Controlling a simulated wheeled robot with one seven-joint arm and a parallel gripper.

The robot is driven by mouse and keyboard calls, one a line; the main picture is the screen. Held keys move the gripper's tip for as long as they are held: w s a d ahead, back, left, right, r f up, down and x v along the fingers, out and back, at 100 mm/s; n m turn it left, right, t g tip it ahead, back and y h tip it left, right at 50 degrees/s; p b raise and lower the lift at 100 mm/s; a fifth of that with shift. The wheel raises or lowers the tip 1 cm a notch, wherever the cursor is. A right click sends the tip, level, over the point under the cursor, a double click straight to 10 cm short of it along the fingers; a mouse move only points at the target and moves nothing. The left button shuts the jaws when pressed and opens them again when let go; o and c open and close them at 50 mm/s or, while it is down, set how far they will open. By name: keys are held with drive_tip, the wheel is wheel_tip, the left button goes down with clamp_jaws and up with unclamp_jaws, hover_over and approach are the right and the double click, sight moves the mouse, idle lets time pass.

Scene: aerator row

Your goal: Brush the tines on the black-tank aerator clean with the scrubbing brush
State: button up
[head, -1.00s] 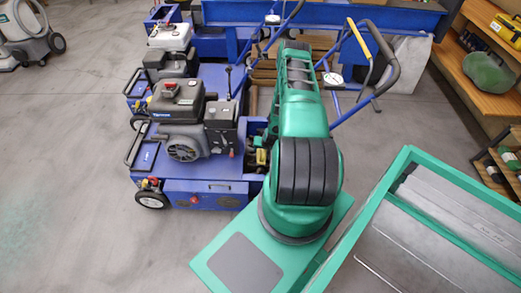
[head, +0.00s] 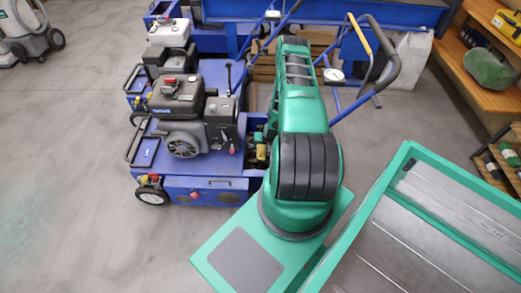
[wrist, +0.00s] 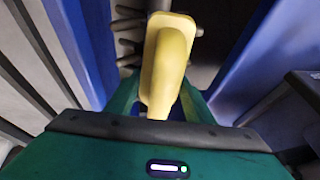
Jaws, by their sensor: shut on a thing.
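The black-tank aerator (head: 178,95) stands front left of centre in the head view, a blue machine with a black engine and tank. My gripper (wrist: 160,108) is shut on the scrubbing brush (wrist: 168,55), whose yellow body sticks out ahead in the wrist view. Grey tines (wrist: 128,28) show just beyond and left of the brush, between blue panels. I cannot tell if the bristles touch them; the brush head is hidden. In the head view my arm hides most of the gripper; a small yellow patch (head: 262,152) shows at the aerator's right side.
A white-tank aerator (head: 168,32) stands directly behind. A blue handlebar (head: 380,85) rises on the right. A green-rimmed tray (head: 400,165) fills the lower right. Wooden shelves (head: 465,85) line the right side.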

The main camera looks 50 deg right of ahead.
drive_tip(key=shift+w+d, duration=1)
drive_tip(key=shift+d, duration=0.15)
drive_tip(key=shift+s+a+f, duration=0.1)
drive_tip(key=shift+s+a, duration=1.6)
drive_tip(key=shift+a, duration=0.3)
drive_tip(key=shift+w+d, duration=1.7)
drive_tip(key=shift+d, duration=0.3)
drive_tip(key=shift+c, duration=0.3)
drive_tip(key=shift+s+a+f, duration=0.1)
drive_tip(key=shift+s+a, duration=1.65)
drive_tip(key=shift+a, duration=0.3)
